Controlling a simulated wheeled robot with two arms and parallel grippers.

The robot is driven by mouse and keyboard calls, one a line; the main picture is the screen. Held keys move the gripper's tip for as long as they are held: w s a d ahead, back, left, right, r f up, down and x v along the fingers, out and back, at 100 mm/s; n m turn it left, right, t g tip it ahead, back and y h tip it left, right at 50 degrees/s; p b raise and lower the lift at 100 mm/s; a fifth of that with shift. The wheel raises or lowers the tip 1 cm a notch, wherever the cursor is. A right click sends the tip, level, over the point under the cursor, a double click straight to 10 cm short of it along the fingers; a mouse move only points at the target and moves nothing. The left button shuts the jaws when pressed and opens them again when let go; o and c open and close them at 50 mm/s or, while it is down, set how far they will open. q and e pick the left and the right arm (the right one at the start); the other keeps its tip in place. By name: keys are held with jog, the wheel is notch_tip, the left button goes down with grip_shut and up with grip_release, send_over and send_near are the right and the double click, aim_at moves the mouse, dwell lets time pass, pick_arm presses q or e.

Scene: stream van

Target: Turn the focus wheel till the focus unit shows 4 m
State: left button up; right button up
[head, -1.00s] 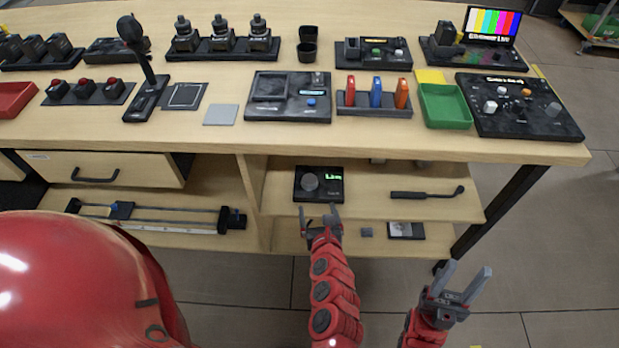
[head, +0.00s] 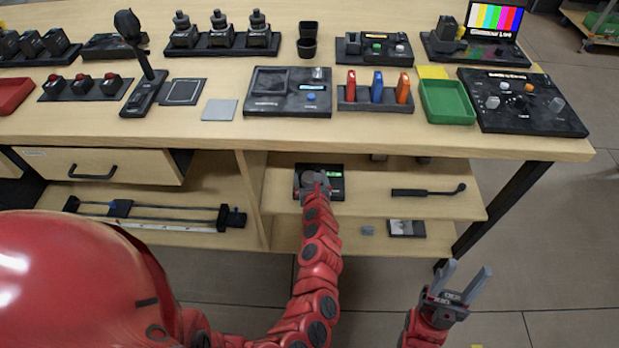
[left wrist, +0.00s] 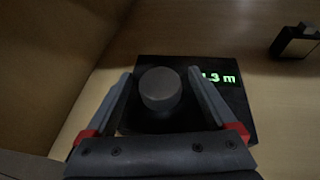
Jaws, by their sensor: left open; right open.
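The focus unit (head: 336,195) is a small black box on the upper shelf under the table, largely covered by my left gripper in the head view. In the left wrist view its round dark focus wheel (left wrist: 160,89) stands between the fingers of my left gripper (left wrist: 160,85), which is open around it with a gap showing on the sides. The green display (left wrist: 220,77) reads what looks like "1.3 m"; its first digit is partly hidden by the right finger. My right gripper (head: 462,283) is open and empty over the floor in front of the table.
A black crank-like handle (head: 428,191) lies on the same shelf to the right. A rail slider (head: 155,214) lies on the left shelf. The table edge (head: 300,143) overhangs the shelf. A dark block (left wrist: 296,41) shows beyond the unit in the left wrist view.

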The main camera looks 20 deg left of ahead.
pick_arm(q)
jog(key=shift+w+a+f, duration=0.1)
jog(key=shift+w+a, duration=0.1)
jog(key=shift+w, duration=0.05)
jog(key=shift+c, duration=0.2)
jog(key=c, duration=1.3)
jog(key=p, duration=0.1)
jog(key=m+h+p, duration=0.1)
jog(key=p, duration=0.1)
jog(key=shift+a+r, duration=0.1)
jog(key=shift+r, duration=0.15)
jog(key=shift+f+p, duration=0.1)
jog(key=shift+p, duration=0.4)
jog(key=shift+f+h, duration=0.15)
jog(key=shift+h, duration=0.15)
